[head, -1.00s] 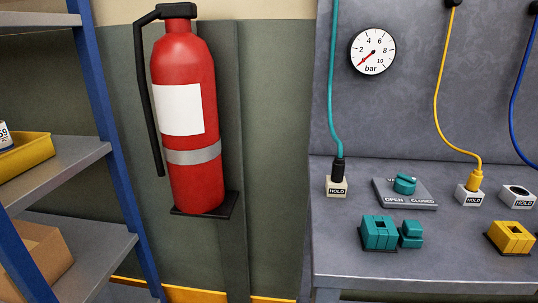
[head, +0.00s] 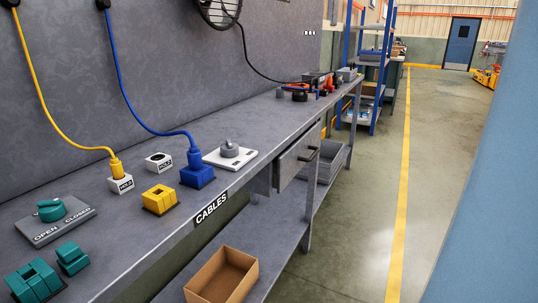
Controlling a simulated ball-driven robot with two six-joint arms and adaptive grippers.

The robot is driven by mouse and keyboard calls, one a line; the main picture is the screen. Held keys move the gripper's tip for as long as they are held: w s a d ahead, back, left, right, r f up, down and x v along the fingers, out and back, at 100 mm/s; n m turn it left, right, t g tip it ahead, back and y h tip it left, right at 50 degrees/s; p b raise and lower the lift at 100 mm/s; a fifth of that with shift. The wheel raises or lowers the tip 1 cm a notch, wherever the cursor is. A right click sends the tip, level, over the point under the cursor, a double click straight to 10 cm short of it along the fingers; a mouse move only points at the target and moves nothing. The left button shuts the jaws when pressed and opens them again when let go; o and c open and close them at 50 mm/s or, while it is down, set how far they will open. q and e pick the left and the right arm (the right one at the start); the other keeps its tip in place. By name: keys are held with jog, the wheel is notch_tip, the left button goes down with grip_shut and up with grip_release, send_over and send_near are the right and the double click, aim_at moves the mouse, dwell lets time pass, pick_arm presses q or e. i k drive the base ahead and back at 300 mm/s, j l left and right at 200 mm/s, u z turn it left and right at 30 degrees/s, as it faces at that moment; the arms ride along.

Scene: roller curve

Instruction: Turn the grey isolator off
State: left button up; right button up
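The grey isolator is a grey rotary knob (head: 229,149) on a pale plate (head: 240,158). It sits on the bench in the head view, to the right of the blue socket block. Marks on its plate are too small to read, so I cannot tell which way it is set. A teal knob (head: 51,209) on a grey plate marked OPEN and CLOSED is at the near left. Neither of my grippers shows in the head view.
The long bench (head: 280,115) also carries a blue plugged block (head: 198,177), a yellow block (head: 160,199) and teal blocks (head: 34,283). Yellow and blue cables hang from the back panel. A cardboard box (head: 222,275) lies on the lower shelf. The floor aisle (head: 365,220) on the right is clear.

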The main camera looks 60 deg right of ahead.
aim_at(230, 149)
jog(key=z, duration=1.55)
